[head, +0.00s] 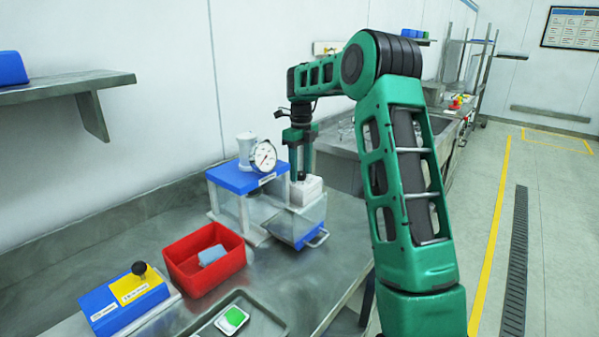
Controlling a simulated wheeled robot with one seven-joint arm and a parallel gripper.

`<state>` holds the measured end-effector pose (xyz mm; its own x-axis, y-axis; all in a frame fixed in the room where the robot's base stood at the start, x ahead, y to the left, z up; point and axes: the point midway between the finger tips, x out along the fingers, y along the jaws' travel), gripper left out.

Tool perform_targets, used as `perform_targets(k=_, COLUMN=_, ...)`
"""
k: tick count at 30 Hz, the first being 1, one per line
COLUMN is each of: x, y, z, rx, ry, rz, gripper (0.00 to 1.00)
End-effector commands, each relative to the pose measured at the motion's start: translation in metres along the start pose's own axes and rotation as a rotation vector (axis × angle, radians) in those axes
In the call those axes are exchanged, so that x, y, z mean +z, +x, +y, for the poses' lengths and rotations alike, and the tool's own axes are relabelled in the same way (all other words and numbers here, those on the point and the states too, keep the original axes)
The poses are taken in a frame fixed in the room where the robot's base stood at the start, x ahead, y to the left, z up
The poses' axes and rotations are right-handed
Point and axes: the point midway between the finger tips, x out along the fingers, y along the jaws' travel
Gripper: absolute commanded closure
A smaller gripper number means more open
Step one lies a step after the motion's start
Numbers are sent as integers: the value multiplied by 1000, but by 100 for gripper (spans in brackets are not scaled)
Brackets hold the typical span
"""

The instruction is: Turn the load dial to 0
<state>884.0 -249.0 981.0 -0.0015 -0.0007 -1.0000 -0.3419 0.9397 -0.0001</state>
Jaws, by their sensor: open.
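A round white dial (263,156) with a dark rim stands on the blue top (238,178) of the dosing machine. Its markings are too small to read, and I cannot tell where it points. My gripper (299,176) is to the right of the dial, pointing down, with its fingertips just above or at a white block (308,192) at the right side of the machine. It is open; I cannot tell whether it touches the block or what lies between its fingers. No label naming the load dial is legible.
A red bin (184,270) with a blue-grey item (212,255) stands left of the machine. A blue and yellow box with a black knob (139,268) and a grey tray (262,324) with a green-and-white item are in front. A shelf (50,91) juts from the wall.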

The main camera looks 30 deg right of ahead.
Motion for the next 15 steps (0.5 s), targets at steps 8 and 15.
perform_targets(k=8, x=0, y=4, z=0, rx=0, ry=0, rz=0, gripper=52)
perform_targets(k=15, x=0, y=3, z=0, rx=0, ry=0, rz=0, gripper=93)
